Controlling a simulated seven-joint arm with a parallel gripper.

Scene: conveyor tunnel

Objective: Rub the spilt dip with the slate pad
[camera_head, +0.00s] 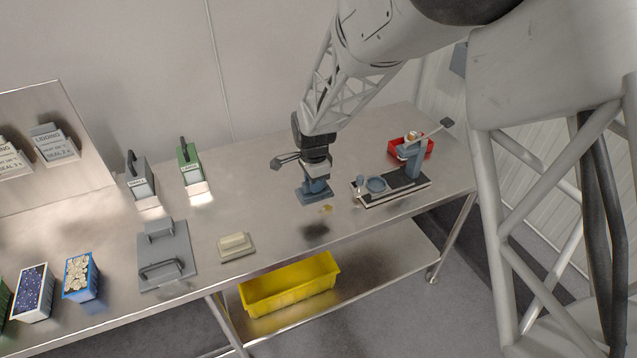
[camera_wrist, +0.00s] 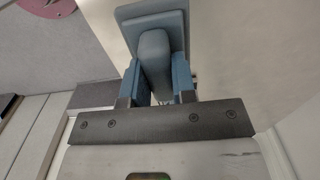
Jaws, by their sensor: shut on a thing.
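My gripper (camera_head: 315,172) is shut on the handle of the slate pad (camera_head: 313,193), a blue-grey block with a wider flat base. In the wrist view the gripper's blue fingers (camera_wrist: 157,85) sit on either side of the pad's rounded handle, with the pad's base (camera_wrist: 128,14) beyond. The spilt dip (camera_head: 327,208) is a small yellow-brown spot on the steel table, just right of and in front of the pad. A dark shadow lies on the table in front of the pad, which seems to be above the surface. The dip is not discernible in the wrist view.
A dark-based device (camera_head: 408,187) with a blue post stands right of the pad, near a red bin (camera_head: 425,150). A cream pad (camera_head: 235,246) and grey handled plate (camera_head: 178,268) lie left. A yellow bin (camera_head: 290,290) sits below. Table between the cream and slate pads is clear.

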